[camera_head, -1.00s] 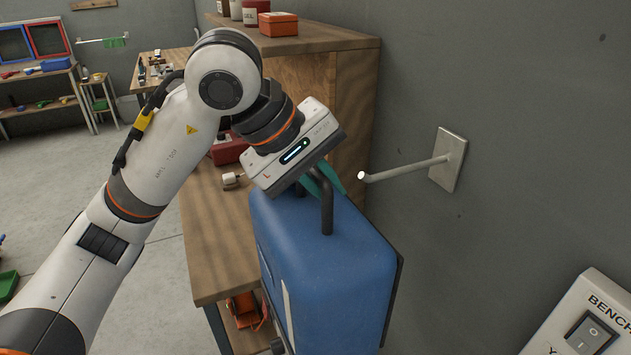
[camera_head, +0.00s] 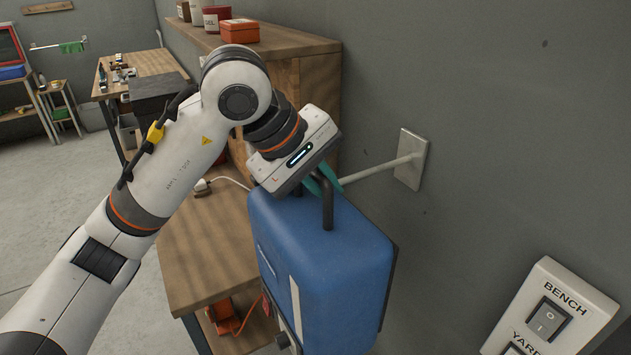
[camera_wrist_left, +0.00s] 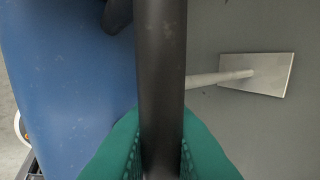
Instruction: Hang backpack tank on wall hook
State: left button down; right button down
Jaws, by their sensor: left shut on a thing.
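The blue backpack tank (camera_head: 325,255) hangs from my left gripper (camera_head: 322,184), which is shut on its dark carry handle (camera_head: 328,205). In the left wrist view the handle (camera_wrist_left: 160,70) runs between the green fingertips (camera_wrist_left: 160,150), with the blue tank body (camera_wrist_left: 65,80) to its left. My right gripper is not in view.
A wooden bench (camera_head: 205,255) with a shelf unit stands left of the tank, and an orange tool (camera_head: 230,315) lies below. A switch panel (camera_head: 550,310) is on the wall at lower right. The wall between hook and panel is clear.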

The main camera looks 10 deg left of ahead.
pick_arm(q)
jog(key=shift+w+d+r+p, duration=0.1)
jog(key=shift+w+d+p, duration=0.7)
jog(key=shift+d, duration=0.5)
jog(key=shift+w+d+r+p, duration=0.1)
jog(key=shift+w+d+p, duration=0.45)
jog(key=shift+w+d, duration=0.6)
jog(key=shift+d+f+b, duration=0.15)
jog(key=shift+f+b, duration=0.4)
jog(key=shift+d+f+b, duration=0.15)
jog(key=shift+f+b, duration=0.35)
jog(key=shift+f, duration=0.05)
